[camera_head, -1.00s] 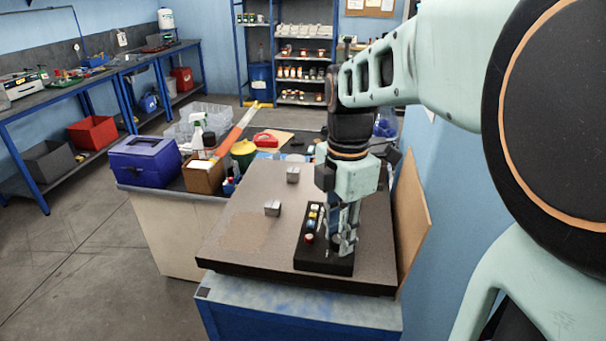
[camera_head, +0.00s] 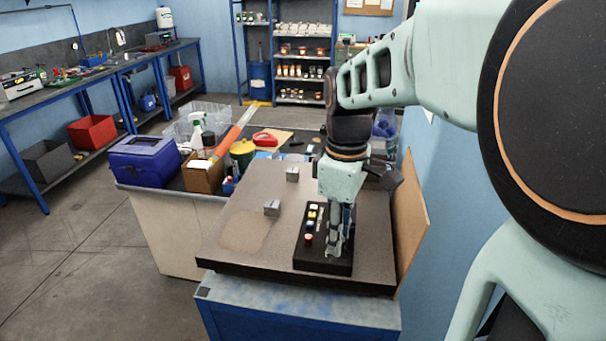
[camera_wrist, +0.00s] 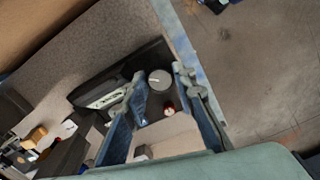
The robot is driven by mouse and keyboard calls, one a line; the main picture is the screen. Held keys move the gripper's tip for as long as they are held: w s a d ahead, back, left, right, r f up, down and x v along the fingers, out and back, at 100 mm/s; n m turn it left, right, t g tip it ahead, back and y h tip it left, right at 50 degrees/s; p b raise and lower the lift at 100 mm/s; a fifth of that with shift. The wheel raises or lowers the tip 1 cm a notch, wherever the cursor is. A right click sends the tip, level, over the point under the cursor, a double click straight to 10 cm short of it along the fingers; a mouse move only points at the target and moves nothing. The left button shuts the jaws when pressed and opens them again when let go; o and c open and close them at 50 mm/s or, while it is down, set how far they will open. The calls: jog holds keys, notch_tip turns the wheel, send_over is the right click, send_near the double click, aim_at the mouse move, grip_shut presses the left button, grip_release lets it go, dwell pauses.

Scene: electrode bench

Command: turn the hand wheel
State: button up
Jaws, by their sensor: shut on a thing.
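A black control panel (camera_head: 312,263) lies at the front right of the bench top, with a row of coloured buttons (camera_head: 311,216) and a red button (camera_head: 308,238) along its left part. My gripper (camera_head: 338,248) points down over the right part of the panel and hides much of it. In the wrist view a round grey hand wheel (camera_wrist: 160,80) with a pale mark on its face sits between my two fingertips. My gripper is shut on it; the exact contact is hard to see. A red button (camera_wrist: 169,107) shows just beside the wheel.
Two small grey blocks (camera_head: 272,208) stand on the brown bench top (camera_head: 245,190). A purple box (camera_head: 145,160) and a cluttered table lie to the left. A blue wall (camera_head: 445,210) and a leaning board (camera_head: 411,220) are close on the right.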

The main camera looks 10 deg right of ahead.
jog(key=m, duration=1.2)
jog(key=shift+m+p, duration=0.3)
jog(key=shift+m, duration=0.1)
jog(key=m, duration=0.6)
jog(key=shift+r, duration=0.1)
jog(key=m, duration=0.5)
jog(key=shift+m, duration=0.4)
jog(key=o, duration=1.1)
jog(key=shift+o, duration=0.2)
notch_tip(320, 180, up, 12)
